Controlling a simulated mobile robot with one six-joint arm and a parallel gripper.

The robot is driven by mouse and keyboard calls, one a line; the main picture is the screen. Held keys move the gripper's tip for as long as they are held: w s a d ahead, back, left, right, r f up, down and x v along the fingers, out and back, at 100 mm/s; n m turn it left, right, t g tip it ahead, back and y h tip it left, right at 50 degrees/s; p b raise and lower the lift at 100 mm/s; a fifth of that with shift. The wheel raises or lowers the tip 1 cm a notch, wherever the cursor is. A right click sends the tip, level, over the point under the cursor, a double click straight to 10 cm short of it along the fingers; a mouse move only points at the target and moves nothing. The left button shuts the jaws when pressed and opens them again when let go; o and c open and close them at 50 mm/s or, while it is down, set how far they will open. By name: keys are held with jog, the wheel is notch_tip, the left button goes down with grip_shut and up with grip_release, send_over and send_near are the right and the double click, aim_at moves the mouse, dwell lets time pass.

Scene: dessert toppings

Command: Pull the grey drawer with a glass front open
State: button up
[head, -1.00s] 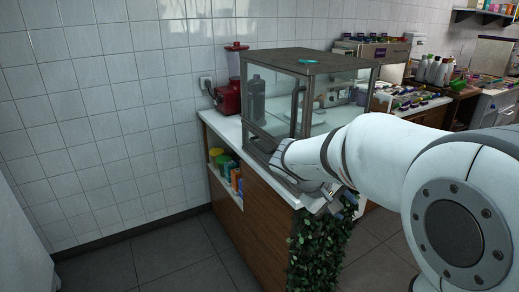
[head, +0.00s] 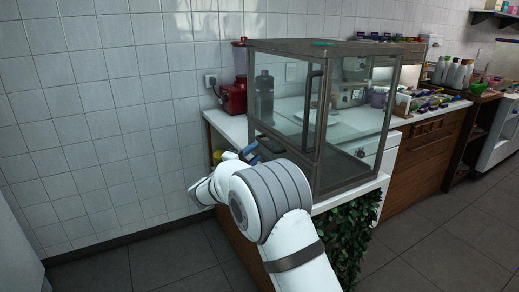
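The glass case (head: 333,47) with a dark grey metal frame stands on the counter in the head view. A tall upright handle (head: 308,112) is on its near glass corner. A grey lower band (head: 318,172) runs along its base; I cannot make out for sure which part is the glass-fronted drawer. My gripper (head: 246,153) is at the left of the case, close to the lower edge of its left side. My arm hides most of the gripper and part of that edge. I cannot tell whether its fingers are open or whether they touch the case.
The white counter (head: 222,122) carries a red blender (head: 234,98) behind the case. Leafy greenery (head: 352,235) hangs below the counter. Bare floor (head: 150,262) lies to the left.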

jog(key=shift+x, duration=2.15)
jog(key=shift+c, duration=0.3)
grip_shut()
